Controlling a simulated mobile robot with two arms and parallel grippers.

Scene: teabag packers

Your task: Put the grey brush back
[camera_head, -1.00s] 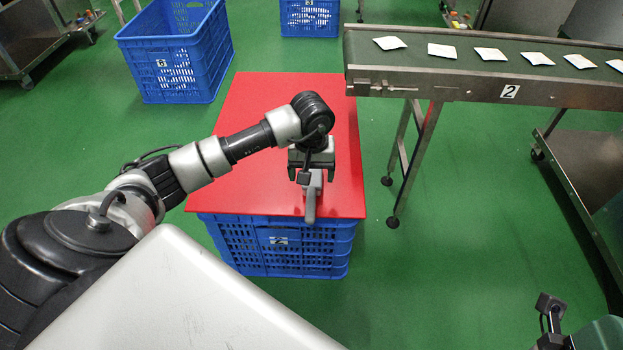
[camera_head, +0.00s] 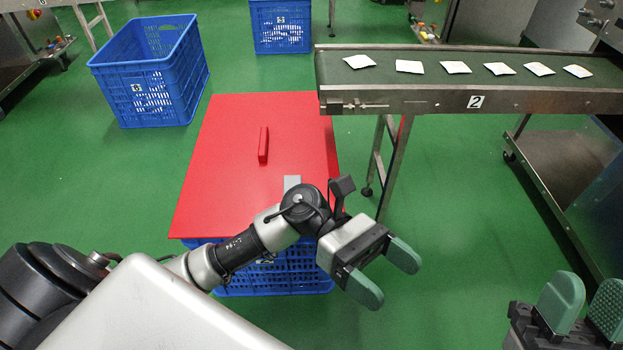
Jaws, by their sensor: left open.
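A grey piece, which looks like part of the grey brush (camera_head: 292,182), lies at the near edge of the red board (camera_head: 215,190). My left wrist hides the rest of it. My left gripper (camera_head: 384,272) is open and empty, with its green fingers apart. It is over the floor to the right of the red board, clear of the grey piece. My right gripper (camera_head: 586,304) is at the bottom right corner. Its green fingers are apart with nothing between them.
A conveyor (camera_head: 430,100) with several white teabag packets stands at the right. Two blue crates (camera_head: 155,85) (camera_head: 282,42) stand behind. Green floor is free at centre right.

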